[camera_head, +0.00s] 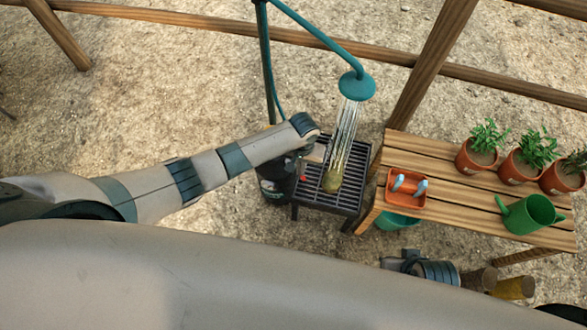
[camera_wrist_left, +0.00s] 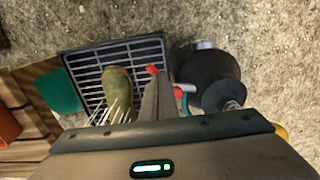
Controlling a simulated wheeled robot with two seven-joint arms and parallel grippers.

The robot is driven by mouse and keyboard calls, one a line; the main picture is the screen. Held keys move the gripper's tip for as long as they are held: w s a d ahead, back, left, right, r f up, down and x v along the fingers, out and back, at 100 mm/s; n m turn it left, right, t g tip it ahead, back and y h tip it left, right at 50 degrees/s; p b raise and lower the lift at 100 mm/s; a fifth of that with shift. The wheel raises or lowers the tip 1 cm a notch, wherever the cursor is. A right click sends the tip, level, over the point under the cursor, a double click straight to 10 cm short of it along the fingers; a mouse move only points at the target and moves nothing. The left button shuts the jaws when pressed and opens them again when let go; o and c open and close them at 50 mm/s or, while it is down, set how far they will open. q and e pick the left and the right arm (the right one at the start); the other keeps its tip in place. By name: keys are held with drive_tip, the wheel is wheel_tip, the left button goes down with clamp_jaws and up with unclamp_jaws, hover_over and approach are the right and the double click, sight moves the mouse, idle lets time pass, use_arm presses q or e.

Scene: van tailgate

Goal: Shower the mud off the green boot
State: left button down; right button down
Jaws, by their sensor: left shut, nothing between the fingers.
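The green boot (camera_head: 332,182), olive-brown in colour, is on the dark slatted grate (camera_head: 348,201). It also shows in the left wrist view (camera_wrist_left: 118,88). Water falls from the teal shower head (camera_head: 357,86) onto it. My left gripper (camera_wrist_left: 155,84) is shut and empty, low beside the boot, with a gap between them. A small red part (camera_wrist_left: 152,69) is at its tip; I cannot tell whether they touch. My right gripper (camera_head: 404,263) shows only partly at the lower right; its fingers are unclear.
A dark tank (camera_wrist_left: 213,80) with a hose stands beside the grate. A slatted wooden bench (camera_head: 450,190) on the right holds an orange tray (camera_head: 405,202), potted plants (camera_head: 480,155) and a green watering can (camera_head: 530,214). A teal basin (camera_head: 397,221) is below. Sandy ground is open on the left.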

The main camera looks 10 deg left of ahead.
use_arm(q)
drive_tip(key=d, duration=0.1)
drive_tip(key=w+d, duration=0.1)
drive_tip(key=d, duration=0.1)
drive_tip(key=shift+w+d, duration=0.25)
drive_tip(key=shift+d, duration=0.15)
drive_tip(key=shift+f+b, duration=1.5)
drive_tip(key=shift+f, duration=0.85)
drive_tip(key=shift+a, duration=0.1)
